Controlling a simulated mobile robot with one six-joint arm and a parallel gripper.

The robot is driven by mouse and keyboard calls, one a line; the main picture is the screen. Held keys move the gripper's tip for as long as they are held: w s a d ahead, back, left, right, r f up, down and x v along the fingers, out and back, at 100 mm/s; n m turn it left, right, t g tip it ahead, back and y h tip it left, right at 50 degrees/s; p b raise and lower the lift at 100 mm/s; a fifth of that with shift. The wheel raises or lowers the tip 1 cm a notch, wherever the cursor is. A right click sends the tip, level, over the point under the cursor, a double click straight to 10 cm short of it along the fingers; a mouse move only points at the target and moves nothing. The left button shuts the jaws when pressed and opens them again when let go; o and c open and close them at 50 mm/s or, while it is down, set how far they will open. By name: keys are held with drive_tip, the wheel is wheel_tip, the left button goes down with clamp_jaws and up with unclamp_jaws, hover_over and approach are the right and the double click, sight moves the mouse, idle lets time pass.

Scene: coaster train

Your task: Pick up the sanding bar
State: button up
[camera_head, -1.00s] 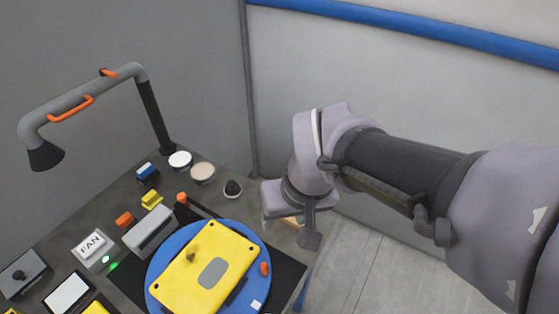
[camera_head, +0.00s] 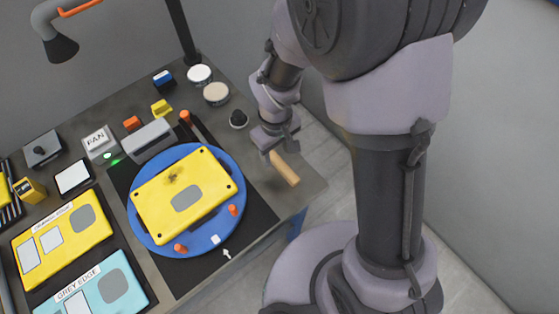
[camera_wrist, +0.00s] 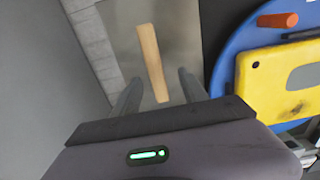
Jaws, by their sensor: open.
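A light wooden bar, which fits the sanding bar (camera_head: 286,169), lies on the dark bench top near its right edge. In the wrist view the bar (camera_wrist: 152,58) runs lengthwise, slightly tilted, with its near end toward the space between my fingers. My gripper (camera_head: 270,142) is at the far end of the bar in the head view and partly covers that end. In the wrist view my gripper (camera_wrist: 158,86) is open, with one finger on each side of the bar's line and nothing held. Whether a finger touches the bar cannot be told.
A blue turntable (camera_head: 232,165) carrying a yellow plate (camera_head: 160,208) is left of the bar. The bench drops to the floor on the right.

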sight(280, 163)
drive_tip(key=f+b, duration=0.1)
drive_tip(key=f, duration=0.1)
drive_tip(key=d+f+b, duration=0.1)
drive_tip(key=f, duration=0.2)
drive_tip(key=shift+w+f, duration=0.1)
drive_tip(key=shift+f, duration=0.05)
clamp_jaws()
drive_tip(key=shift+r, duration=0.2)
wheel_tip(280, 163, up, 10)
drive_tip(key=p, duration=0.3)
drive_tip(key=shift+p, duration=0.4)
